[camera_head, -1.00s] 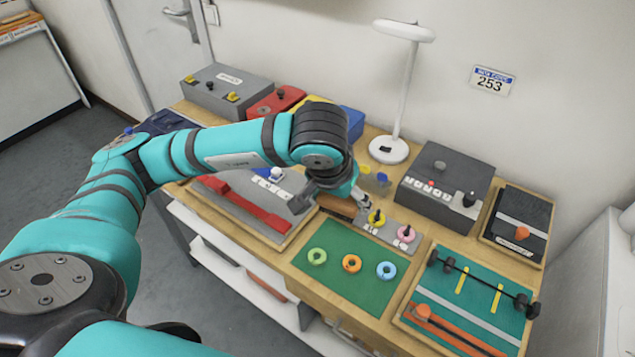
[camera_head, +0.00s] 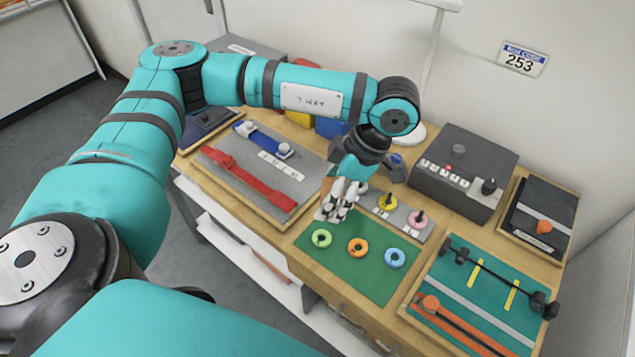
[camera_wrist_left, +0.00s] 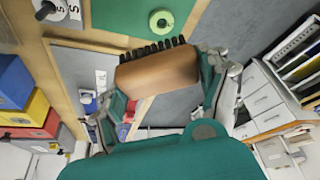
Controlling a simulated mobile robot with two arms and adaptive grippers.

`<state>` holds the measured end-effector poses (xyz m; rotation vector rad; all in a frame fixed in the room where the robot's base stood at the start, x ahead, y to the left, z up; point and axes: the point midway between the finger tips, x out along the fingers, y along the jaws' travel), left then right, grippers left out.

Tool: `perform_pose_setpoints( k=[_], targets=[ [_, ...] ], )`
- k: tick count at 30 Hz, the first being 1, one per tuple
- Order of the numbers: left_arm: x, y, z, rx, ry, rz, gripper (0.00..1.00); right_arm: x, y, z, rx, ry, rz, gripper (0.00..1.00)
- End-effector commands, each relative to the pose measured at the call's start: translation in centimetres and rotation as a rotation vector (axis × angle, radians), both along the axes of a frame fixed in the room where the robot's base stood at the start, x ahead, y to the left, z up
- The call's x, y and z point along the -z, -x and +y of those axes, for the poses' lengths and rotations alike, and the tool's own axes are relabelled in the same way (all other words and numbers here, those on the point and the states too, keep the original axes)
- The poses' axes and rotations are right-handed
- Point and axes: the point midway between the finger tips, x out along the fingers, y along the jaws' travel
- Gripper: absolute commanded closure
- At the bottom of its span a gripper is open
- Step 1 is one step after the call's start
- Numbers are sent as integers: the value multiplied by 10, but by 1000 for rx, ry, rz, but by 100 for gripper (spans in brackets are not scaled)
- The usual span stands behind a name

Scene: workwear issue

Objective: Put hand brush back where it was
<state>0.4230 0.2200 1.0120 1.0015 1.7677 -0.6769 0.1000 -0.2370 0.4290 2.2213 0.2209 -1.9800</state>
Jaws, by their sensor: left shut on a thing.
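The hand brush, a brown block with a row of black bristles (camera_wrist_left: 158,76), is in the left wrist view between the fingers of my left gripper. My left gripper (camera_head: 342,203) is shut on the brush. In the head view it is over the back left corner of the green mat (camera_head: 345,276), and the fingers hide most of the brush. I cannot tell how high above the table the brush is. My right gripper is not in view.
Green, orange and blue rings lie on the mat (camera_head: 358,247). A grey peg board (camera_head: 402,216) with yellow and pink rings is behind it. A grey board with a red bar (camera_head: 255,184) is left. A teal tray (camera_head: 470,262) and dark grey box (camera_head: 462,170) are right.

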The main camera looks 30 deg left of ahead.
Motion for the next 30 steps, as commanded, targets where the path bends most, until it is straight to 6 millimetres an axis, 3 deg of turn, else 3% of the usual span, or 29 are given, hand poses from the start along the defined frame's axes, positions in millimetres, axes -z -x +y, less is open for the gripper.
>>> perform_pose_setpoints(
  k=[3, 9, 18, 24, 30],
  targets=[
    [14, 7, 7, -391, 3, 7, 50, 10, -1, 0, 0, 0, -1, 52],
    [29, 19, 15, -1016, 3, 14, 50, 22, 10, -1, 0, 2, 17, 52],
    [39, 29, 22, -1628, 1, 8, 50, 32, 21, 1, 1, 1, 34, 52],
    [47, 37, 32, -2166, 2, -8, 50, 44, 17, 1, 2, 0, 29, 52],
    [49, 40, 35, -2463, 8, -8, 50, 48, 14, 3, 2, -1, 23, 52]
  ],
)
